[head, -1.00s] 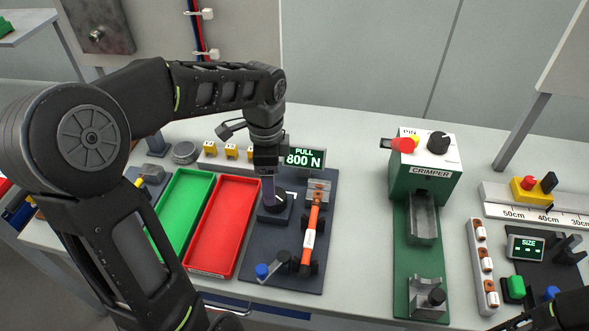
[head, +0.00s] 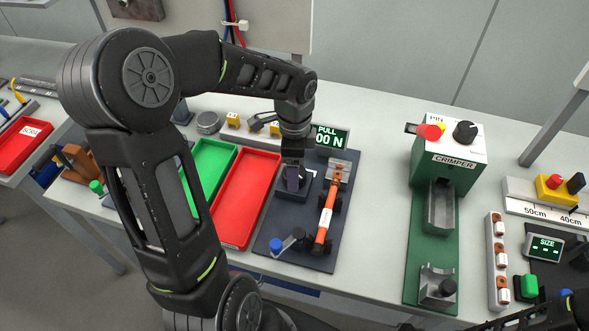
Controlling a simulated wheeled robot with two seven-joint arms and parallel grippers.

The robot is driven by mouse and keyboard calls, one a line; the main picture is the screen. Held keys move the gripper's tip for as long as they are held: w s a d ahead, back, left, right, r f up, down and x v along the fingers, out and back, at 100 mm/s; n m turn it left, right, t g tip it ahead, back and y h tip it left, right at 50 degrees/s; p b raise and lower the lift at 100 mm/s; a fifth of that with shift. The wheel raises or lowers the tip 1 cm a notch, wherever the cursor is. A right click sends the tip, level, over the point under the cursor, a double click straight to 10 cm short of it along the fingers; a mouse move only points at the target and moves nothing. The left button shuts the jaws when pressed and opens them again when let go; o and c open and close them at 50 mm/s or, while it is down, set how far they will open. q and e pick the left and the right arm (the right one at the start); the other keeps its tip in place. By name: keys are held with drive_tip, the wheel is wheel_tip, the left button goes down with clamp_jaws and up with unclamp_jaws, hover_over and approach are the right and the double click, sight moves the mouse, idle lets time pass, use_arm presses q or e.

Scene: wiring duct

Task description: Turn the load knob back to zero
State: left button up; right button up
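The pull tester is a dark base plate (head: 262,246) with a green-lettered display (head: 331,138). The display reads PULL above "00 N", its first digit covered by my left arm. The dark load knob sits on a raised block (head: 287,194) on the plate and is mostly hidden under my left gripper. My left gripper (head: 293,180) points down right at the knob. The frames do not show whether its fingers are closed around it. An orange cable-like piece (head: 326,214) lies along the plate, right of the knob. My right arm shows only as a dark piece at the bottom right corner.
A red tray (head: 245,199) and a green tray (head: 213,161) lie left of the tester. The green crimper (head: 450,165) stands to the right, with bare table between. A blue-knobbed crank (head: 287,243) is at the plate's front. A ruler and size display (head: 545,246) are far right.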

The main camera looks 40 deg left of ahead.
use_arm(q)
drive_tip(key=shift+f, duration=1.05)
drive_tip(key=shift+c, duration=0.4)
drive_tip(key=c, duration=1.3)
